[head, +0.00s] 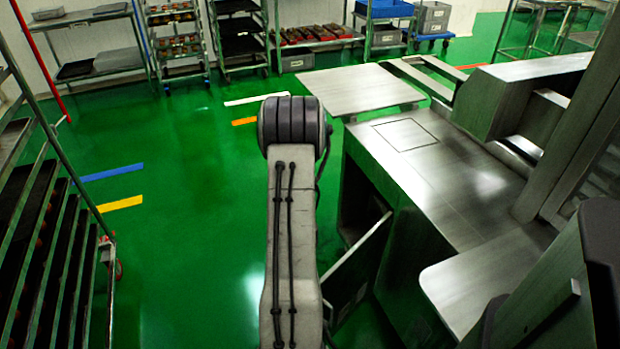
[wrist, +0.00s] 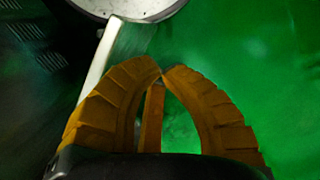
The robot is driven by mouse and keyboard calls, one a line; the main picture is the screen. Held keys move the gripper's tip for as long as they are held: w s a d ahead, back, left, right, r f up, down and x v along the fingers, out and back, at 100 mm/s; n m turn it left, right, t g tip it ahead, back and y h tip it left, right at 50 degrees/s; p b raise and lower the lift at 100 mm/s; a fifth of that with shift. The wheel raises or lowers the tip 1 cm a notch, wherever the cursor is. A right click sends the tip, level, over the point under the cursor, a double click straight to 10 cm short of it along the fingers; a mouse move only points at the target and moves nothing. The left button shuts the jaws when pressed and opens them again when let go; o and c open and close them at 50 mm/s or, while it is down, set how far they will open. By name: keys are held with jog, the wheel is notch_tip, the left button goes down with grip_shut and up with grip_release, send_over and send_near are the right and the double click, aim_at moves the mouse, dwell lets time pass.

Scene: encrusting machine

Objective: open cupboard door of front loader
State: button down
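The front loader's metal body (head: 440,165) stands right of my arm in the head view. Below its top, a flat metal door panel (head: 362,262) stands out at an angle from the dark opening, so the cupboard door appears partly open. My arm hides some of the panel's left side. My gripper is hidden in the head view. In the wrist view my gripper (wrist: 162,72) has its orange fingertips together, with green floor showing between the curved fingers. I see nothing clearly held. A pale strip (wrist: 100,60) runs behind the left finger; I cannot tell whether it is the door.
A tray rack (head: 60,240) stands close on the left. Shelves and trolleys (head: 240,40) line the back wall. Green floor (head: 190,180) is clear between the rack and my arm. A metal table (head: 360,90) adjoins the machine's far end. A round pale object (wrist: 130,8) tops the wrist view.

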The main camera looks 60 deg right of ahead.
jog(key=s+v, duration=0.1)
jog(key=v, duration=0.6)
jog(key=shift+w+r, duration=0.45)
jog(key=shift+w, duration=0.1)
jog(key=shift+d, duration=0.1)
